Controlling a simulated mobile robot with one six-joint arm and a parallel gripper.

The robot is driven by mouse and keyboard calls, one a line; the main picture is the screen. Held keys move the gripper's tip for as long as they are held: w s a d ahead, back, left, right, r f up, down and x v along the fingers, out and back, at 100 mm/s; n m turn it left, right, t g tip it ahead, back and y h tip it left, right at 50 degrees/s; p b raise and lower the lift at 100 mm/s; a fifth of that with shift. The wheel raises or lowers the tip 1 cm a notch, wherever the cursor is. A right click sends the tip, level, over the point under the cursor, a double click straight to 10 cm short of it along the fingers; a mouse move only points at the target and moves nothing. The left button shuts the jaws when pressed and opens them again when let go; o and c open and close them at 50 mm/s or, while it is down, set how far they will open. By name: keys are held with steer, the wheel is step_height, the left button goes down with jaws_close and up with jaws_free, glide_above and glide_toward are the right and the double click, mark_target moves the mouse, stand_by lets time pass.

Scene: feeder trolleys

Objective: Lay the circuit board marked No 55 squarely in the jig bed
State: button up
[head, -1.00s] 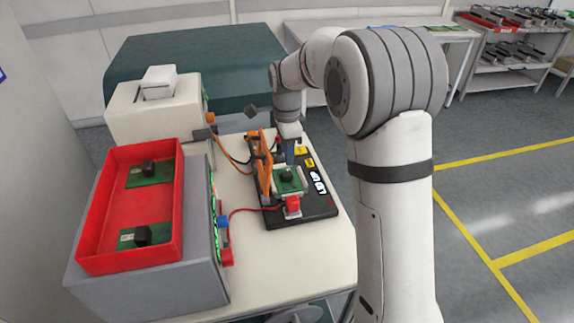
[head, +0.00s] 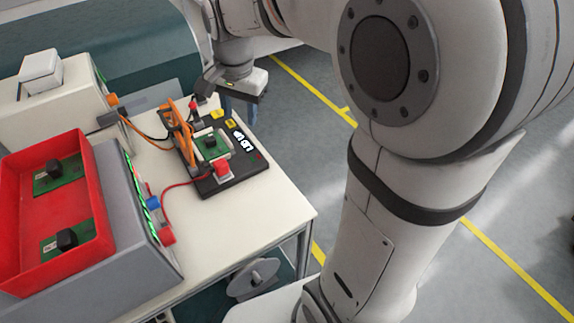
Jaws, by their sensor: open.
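A small green circuit board with a black block on it (head: 209,144) lies in the pale bed of the black jig (head: 236,177). It looks roughly square in the bed; I cannot read its number. Two similar boards lie in the red tray: an upper one (head: 72,179) and a lower one (head: 82,243). Their markings are too small to read. My gripper (head: 238,104) is open beyond the jig's far right corner, apart from the board. Its fingers are partly hidden below its body.
The jig's orange clamp frame (head: 181,130) stands raised at its left. The red tray (head: 95,190) sits on a grey instrument (head: 135,240). Orange and red cables run to the jig. The white tabletop (head: 230,230) is clear in front.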

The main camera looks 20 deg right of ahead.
steer(key=s+d+f+n, duration=0.1)
steer(key=s+n, duration=0.3)
steer(key=s, duration=0.4)
steer(key=s+d+f+n+t, duration=0.1)
steer(key=s+d+f+n, duration=0.1)
steer(key=s, duration=0.6)
steer(key=shift+d+f+n, duration=0.15)
steer(key=shift+d+n, duration=0.65)
steer(key=shift+n, duration=0.4)
steer(key=shift+w, duration=0.1)
